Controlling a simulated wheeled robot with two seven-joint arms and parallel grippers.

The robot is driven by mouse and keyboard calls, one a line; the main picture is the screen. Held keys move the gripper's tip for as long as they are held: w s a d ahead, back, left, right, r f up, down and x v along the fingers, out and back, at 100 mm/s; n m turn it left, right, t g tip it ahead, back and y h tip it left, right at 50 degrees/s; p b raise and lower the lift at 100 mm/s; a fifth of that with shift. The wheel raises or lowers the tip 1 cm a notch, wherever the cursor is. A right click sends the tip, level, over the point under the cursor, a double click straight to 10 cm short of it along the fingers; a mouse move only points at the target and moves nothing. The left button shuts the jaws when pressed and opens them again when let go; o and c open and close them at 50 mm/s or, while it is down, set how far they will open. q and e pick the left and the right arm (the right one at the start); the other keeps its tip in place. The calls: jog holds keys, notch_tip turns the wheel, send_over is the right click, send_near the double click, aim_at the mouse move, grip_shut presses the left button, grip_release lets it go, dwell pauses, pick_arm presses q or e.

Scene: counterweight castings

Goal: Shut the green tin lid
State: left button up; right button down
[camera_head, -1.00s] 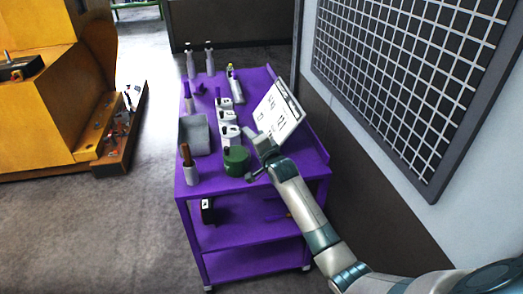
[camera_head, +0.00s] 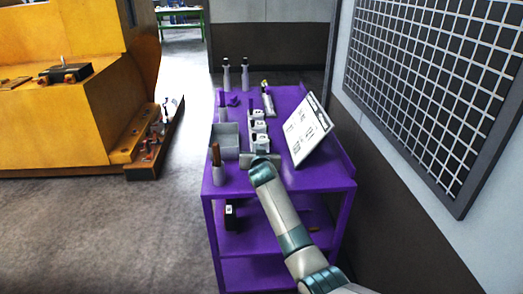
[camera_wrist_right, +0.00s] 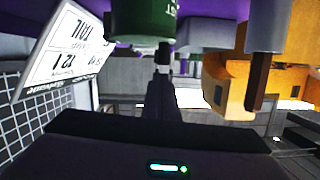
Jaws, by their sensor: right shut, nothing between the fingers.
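The green tin (camera_wrist_right: 150,18) shows in the right wrist view, which is upside down, with pale lettering on its side and a greyish end at its lower edge. I cannot make out how its lid lies. In the head view the tin is hidden behind my right gripper (camera_head: 262,162), which is over the front part of the purple cart's top. In the wrist view the right gripper (camera_wrist_right: 162,54) is shut and empty, its fingertips close to the tin's greyish end; I cannot tell if they touch. My left gripper is not in view.
On the purple cart (camera_head: 290,188) stand a grey holder with a brown handle (camera_head: 217,165), a grey bin (camera_head: 225,138), several white blocks (camera_head: 259,130) and a tilted printed board (camera_head: 307,128). A grid panel (camera_head: 420,80) is on the right wall. Open floor lies left.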

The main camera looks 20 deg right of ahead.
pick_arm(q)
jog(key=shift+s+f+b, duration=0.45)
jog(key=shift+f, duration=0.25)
pick_arm(e)
jog(key=shift+w+a+f+n, duration=0.1)
jog(key=shift+a+f+n, duration=0.25)
jog(key=shift+f+n, duration=0.25)
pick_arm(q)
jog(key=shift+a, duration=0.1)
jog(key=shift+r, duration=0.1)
pick_arm(e)
jog(key=shift+r, duration=0.15)
